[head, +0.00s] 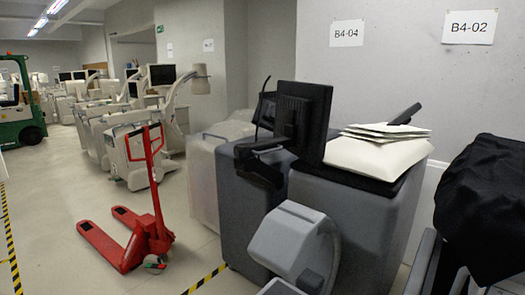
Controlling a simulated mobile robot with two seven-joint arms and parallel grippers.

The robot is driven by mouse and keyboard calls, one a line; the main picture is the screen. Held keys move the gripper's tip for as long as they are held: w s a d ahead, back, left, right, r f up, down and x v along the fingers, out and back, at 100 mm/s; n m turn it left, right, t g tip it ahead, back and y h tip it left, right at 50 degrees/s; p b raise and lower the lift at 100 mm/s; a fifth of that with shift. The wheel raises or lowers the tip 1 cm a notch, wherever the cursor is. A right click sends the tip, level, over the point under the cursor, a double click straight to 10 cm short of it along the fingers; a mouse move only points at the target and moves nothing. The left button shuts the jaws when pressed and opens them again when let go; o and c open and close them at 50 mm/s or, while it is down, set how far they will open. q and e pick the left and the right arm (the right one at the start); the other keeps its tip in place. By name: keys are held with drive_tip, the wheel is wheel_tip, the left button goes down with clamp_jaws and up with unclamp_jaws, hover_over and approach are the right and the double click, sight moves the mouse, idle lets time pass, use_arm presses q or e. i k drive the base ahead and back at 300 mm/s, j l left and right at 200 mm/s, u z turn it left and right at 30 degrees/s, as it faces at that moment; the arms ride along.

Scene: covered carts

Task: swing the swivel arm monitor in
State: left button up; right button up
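The swivel arm monitor (312,112) is a black flat panel above the dark grey cart (240,205). It stands upright and is turned at an angle, with its mount side toward the left. Its black jointed swivel arm (262,165) reaches along the cart's near side and top, below and left of the panel. A second thin dark panel or handle shows behind it, partly hidden. No fingertips of my left or right gripper show in the head view, and nothing is seen touching the monitor.
Envelopes (378,150) lie on the cart's black top, right of the monitor. A black cover (485,205) drapes something at the right edge. A red pallet jack (145,225) stands on the floor at left. A plastic-wrapped unit (205,175) adjoins the cart. Open floor lies left.

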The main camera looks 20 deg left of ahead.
sight(303, 110)
drive_tip(key=i+j+z, duration=0.35)
drive_tip(key=j, duration=1.3)
drive_tip(key=j+z, duration=0.4)
drive_tip(key=j, duration=1.2)
